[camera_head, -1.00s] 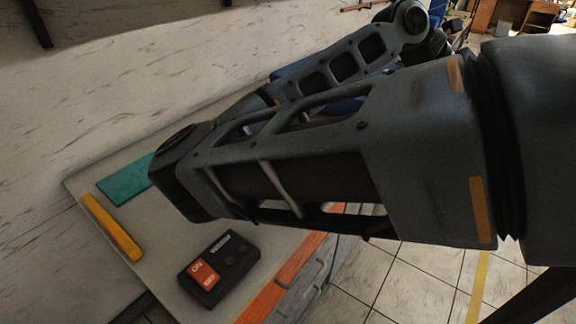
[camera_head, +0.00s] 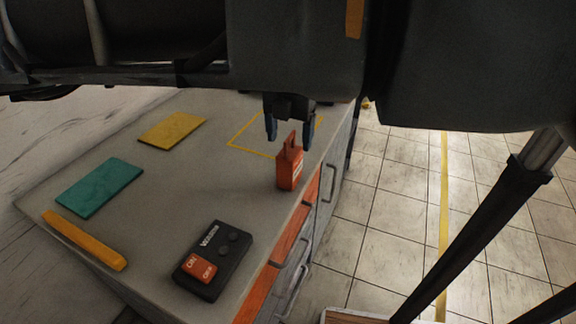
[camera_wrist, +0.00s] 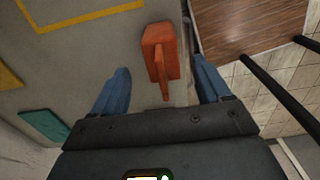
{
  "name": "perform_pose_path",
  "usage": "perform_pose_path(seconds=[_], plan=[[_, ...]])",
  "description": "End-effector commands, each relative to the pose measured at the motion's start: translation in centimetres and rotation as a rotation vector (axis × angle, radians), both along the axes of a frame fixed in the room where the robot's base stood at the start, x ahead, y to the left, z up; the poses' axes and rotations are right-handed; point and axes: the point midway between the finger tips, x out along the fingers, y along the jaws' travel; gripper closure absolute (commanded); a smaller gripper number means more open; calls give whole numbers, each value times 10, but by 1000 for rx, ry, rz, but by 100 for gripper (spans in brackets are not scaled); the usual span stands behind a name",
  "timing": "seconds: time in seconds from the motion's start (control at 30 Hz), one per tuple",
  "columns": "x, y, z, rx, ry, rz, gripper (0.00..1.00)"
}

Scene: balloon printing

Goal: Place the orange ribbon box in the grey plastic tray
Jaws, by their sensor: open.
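The orange ribbon box (camera_head: 288,173) stands upright on the grey worktop near its front edge, with its handle up. My gripper (camera_head: 290,134) is open and points down above the box, close to the handle. In the wrist view, the box (camera_wrist: 158,45) shows between the two blue fingers of my gripper (camera_wrist: 160,66), with a gap on each side. Whether the fingertips are level with the handle is hard to tell. I cannot make out a grey plastic tray in either view.
The worktop (camera_head: 150,180) also holds a black control box (camera_head: 225,258), a yellow-orange bar (camera_head: 85,240), a teal pad (camera_head: 98,187) and a yellow pad (camera_head: 172,130). A yellow outline (camera_head: 252,150) lies behind the box. Drawer handles (camera_head: 293,280) line the front.

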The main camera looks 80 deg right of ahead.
Motion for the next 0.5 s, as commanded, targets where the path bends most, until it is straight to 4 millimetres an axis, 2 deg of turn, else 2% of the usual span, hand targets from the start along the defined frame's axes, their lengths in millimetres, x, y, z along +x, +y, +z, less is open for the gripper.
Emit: perform_pose_path(seconds=[0.3,0.5], plan=[[-1,4,-41,0,3,1,23],[-1,4,-49,-2,1,0,23]])
